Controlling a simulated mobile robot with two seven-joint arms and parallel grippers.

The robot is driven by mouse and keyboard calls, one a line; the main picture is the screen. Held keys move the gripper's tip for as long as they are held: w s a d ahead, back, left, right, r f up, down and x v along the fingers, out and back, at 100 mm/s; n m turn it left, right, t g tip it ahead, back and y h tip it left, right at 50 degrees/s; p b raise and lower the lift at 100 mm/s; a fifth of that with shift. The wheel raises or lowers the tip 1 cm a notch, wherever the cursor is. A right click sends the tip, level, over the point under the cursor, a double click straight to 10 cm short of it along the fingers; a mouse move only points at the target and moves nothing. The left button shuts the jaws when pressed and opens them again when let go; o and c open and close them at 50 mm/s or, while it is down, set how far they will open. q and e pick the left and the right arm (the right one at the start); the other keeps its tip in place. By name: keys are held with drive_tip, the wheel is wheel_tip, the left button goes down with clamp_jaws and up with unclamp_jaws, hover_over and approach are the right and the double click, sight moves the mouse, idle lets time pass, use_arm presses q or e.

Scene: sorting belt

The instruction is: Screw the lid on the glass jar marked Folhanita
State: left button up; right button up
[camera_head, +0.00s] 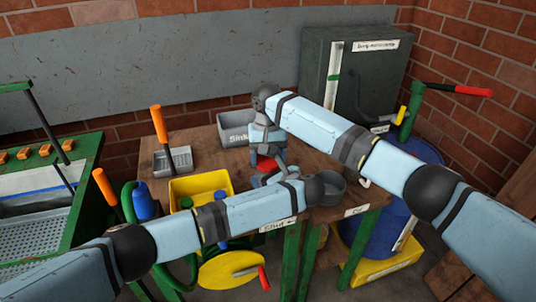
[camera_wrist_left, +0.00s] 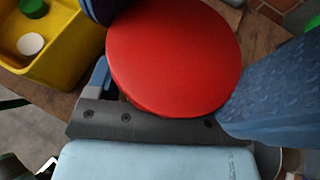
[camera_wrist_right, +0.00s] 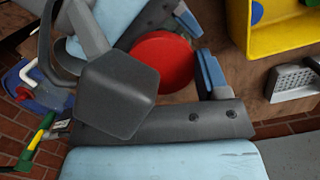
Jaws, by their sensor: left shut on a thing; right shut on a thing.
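A round red lid (camera_head: 266,163) is between my two grippers over the wooden bench. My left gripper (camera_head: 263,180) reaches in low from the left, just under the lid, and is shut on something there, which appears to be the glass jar. The jar is hidden under the lid and behind the arms, and its mark does not show. The lid also shows in the right wrist view (camera_wrist_right: 163,60). Whether it touches the jar cannot be told.
A yellow crate (camera_head: 180,190) with blue, green and white things stands left of the grippers. A grey bin (camera_head: 237,130) stands behind. A grey tray (camera_head: 180,160) is at the back left.

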drive_tip(key=shift+d+f, duration=0.1)
drive_tip(key=shift+f, duration=0.5)
